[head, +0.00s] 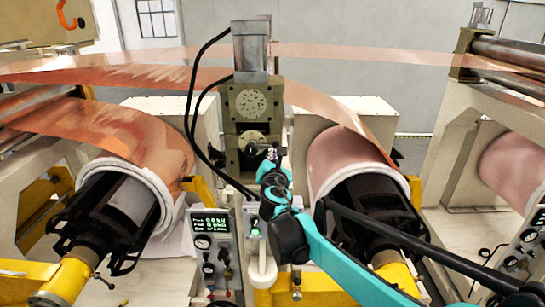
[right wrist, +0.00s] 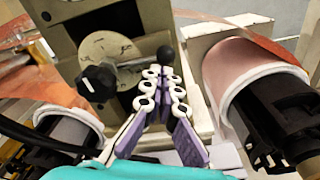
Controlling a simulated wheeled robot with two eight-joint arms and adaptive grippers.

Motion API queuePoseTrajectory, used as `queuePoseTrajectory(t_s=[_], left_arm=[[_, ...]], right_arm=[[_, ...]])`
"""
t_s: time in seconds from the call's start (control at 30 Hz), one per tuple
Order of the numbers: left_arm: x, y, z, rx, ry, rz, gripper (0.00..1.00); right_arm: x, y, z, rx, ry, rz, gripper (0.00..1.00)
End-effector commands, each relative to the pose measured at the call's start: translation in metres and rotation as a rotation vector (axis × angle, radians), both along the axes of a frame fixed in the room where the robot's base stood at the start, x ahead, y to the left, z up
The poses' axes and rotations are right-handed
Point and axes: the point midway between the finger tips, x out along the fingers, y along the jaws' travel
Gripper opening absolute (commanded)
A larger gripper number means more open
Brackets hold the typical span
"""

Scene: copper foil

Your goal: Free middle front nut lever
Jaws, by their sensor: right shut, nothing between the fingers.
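The middle machine post (head: 251,110) carries a round plate low on its front, which also shows in the right wrist view (right wrist: 105,45). A nut lever with a black ball end (right wrist: 166,54) stands out in front of this plate, and a second black knob (right wrist: 98,83) sits lower left. My right gripper (right wrist: 159,72) is shut and empty, its fingertips just below the ball end; I cannot tell whether they touch. In the head view the right gripper (head: 268,158) is small and partly hides the lever. My left gripper is not in view.
Copper foil rolls on black cores flank the post, at left (head: 155,178) and at right (head: 340,158). Black cables (head: 190,110) hang left of the post. A control panel (head: 213,240) stands below left. Copper foil (head: 330,55) crosses overhead.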

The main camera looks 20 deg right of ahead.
Motion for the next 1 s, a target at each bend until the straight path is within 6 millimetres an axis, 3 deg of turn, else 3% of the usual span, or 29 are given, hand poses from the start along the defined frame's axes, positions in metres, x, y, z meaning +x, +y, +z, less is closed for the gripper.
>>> queuePoseTrajectory(t_s=[0.57, 1.0], left_arm=[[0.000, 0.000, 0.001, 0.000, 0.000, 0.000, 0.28], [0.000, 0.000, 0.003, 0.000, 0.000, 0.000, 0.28]], right_arm=[[0.000, -0.002, 0.010, -0.132, 0.038, 0.000, 0.00], [0.000, 0.000, 0.035, -0.498, 0.143, 0.001, 0.00]])
